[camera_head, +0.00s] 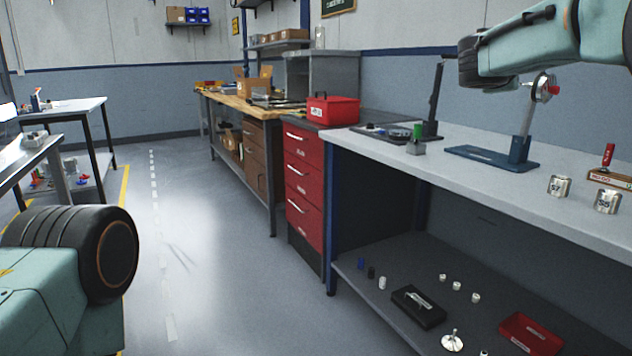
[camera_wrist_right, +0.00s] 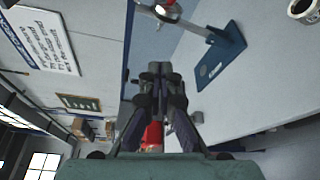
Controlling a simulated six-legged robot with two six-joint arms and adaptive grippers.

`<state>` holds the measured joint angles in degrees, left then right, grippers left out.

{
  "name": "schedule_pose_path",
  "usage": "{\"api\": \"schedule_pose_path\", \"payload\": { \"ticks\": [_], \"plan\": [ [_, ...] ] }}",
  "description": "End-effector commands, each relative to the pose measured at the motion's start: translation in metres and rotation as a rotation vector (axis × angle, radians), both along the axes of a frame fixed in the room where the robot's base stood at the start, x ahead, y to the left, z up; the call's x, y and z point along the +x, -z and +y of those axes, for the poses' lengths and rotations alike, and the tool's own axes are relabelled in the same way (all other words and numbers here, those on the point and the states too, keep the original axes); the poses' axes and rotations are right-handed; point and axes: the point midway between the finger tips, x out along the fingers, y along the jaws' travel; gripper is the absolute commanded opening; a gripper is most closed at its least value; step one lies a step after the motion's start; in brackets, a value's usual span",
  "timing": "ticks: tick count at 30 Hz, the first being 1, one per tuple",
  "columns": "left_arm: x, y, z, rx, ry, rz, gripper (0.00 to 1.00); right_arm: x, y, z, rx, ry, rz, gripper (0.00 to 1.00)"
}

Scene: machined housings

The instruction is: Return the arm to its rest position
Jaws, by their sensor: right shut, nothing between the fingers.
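My right gripper (camera_wrist_right: 160,74) is shut and empty in the right wrist view. Its dark fingers are together, with grey wall and bench behind them. In the head view my right arm comes in at the upper right, above the light grey bench (camera_head: 462,165). The gripper's fingers cannot be made out there. My left arm shows at the lower left of the head view; its gripper is out of view. Two metal housings with dark markings, one (camera_head: 559,186) and another (camera_head: 607,202), stand on the bench at the right.
A blue stand (camera_head: 492,157) with a round gauge is on the bench below my right arm; it also shows in the wrist view (camera_wrist_right: 220,55). A red toolbox (camera_head: 333,110) stands farther back. A lower shelf (camera_head: 400,275) holds small parts and trays. The floor at centre-left is clear.

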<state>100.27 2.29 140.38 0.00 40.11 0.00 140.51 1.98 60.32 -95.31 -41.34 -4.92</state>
Motion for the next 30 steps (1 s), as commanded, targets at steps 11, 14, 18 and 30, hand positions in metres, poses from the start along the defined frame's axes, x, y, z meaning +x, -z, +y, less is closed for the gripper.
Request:
{"api": "schedule_pose_path", "payload": {
  "ticks": [11, 14, 18, 30],
  "plan": [
    [0.000, 0.000, 0.000, 0.000, 0.000, 0.000, 0.44, 0.021, 0.073, 0.044, 0.259, -0.206, 0.068, 0.00],
    [0.000, 0.000, 0.000, 0.000, 0.000, 0.000, 0.44, 0.020, 0.107, 0.062, 0.365, -0.257, 0.103, 0.00],
    [0.000, -0.003, 0.000, 0.000, 0.000, 0.000, 0.44, 0.010, 0.170, 0.092, 0.554, -0.317, 0.168, 0.00],
    [0.000, -0.026, 0.000, 0.000, 0.000, 0.000, 0.44, -0.107, 0.385, 0.182, 1.272, -0.224, 0.319, 0.00]
  ]
}}
